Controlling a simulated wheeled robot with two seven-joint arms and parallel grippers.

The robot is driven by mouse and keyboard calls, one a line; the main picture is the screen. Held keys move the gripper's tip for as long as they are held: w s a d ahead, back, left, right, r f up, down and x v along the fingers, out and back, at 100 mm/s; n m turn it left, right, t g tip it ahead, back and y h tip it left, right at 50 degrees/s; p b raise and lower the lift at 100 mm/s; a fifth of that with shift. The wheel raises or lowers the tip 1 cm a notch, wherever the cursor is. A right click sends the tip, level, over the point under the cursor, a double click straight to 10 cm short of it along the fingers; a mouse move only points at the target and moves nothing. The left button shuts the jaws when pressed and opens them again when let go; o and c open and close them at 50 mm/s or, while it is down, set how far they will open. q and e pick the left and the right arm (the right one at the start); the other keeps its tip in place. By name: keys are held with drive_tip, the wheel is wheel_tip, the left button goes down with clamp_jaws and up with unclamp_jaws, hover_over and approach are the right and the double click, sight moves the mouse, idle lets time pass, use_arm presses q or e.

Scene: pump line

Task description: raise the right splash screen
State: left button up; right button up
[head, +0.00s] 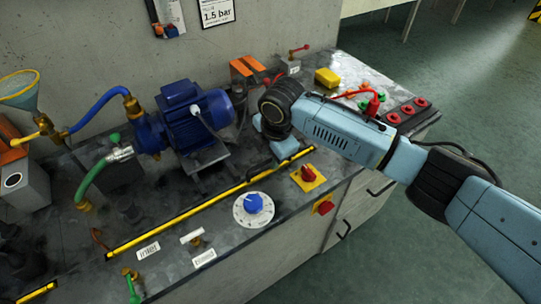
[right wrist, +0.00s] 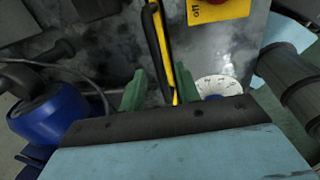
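The right splash screen shows as a long yellow-and-black edge (head: 190,212) lying low along the bench, in front of the blue pump motor. Any clear pane is hard to make out. In the right wrist view the yellow edge and a black bar (right wrist: 158,50) run between my green fingertips. My right gripper (right wrist: 161,88) is open, one finger on each side of the bar, with gaps showing. In the head view my right arm reaches in from the right, over the edge's right end, and its fingers are hidden. My left gripper is not in view.
The blue motor (head: 198,118) and hoses stand behind the edge. A blue dial (head: 254,203) and a red switch on a yellow plate (head: 308,175) sit in front. A yellow block (head: 327,78) and red buttons (head: 407,110) are at the right. The floor at right is clear.

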drive_tip(key=shift+f, duration=0.15)
drive_tip(key=shift+c, duration=0.3)
clamp_jaws()
